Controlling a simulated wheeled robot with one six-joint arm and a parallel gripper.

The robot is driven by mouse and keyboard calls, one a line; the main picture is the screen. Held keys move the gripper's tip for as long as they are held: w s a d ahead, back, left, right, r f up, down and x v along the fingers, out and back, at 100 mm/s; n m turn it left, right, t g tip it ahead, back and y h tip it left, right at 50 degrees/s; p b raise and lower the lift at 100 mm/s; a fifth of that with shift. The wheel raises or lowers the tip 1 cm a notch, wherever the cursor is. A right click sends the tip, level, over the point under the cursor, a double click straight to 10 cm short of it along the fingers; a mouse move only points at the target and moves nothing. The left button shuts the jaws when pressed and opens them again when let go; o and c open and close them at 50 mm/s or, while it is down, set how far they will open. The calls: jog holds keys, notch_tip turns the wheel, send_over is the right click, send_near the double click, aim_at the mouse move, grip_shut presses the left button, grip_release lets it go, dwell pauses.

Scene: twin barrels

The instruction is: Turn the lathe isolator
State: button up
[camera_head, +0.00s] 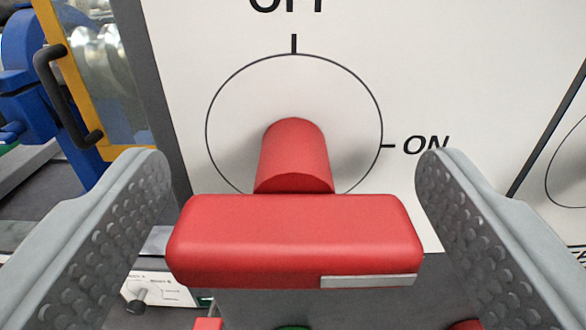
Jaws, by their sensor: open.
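The lathe isolator is a red handle (294,240) on a red round shaft (294,157) that stands out from a white panel (185,60). A black circle is drawn around the shaft, with a tick under OFF at the top and a tick beside ON at the right. The handle bar lies level across the picture, with a pale strip along the right half of its lower front edge. My gripper (295,165) is open, with one finger beyond each end of the bar. A gap shows on both sides, and neither finger seems to touch.
At the left are a blue machine (25,70) and a yellow-framed guard (72,75) with a black pull handle (62,100). A small white panel with a dark knob (137,297) shows below. Part of another circle (570,165) is at the right edge.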

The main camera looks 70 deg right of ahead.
jog(key=shift+c, duration=0.2)
jog(key=c, duration=0.9)
jog(key=shift+c, duration=0.2)
jog(key=shift+n, duration=0.3)
jog(key=n, duration=0.9)
jog(key=shift+w, duration=0.1)
jog(key=n, duration=0.4)
jog(key=shift+a+f, duration=0.1)
jog(key=shift+f+n, duration=0.1)
jog(key=shift+n, duration=2)
jog(key=shift+w, duration=0.1)
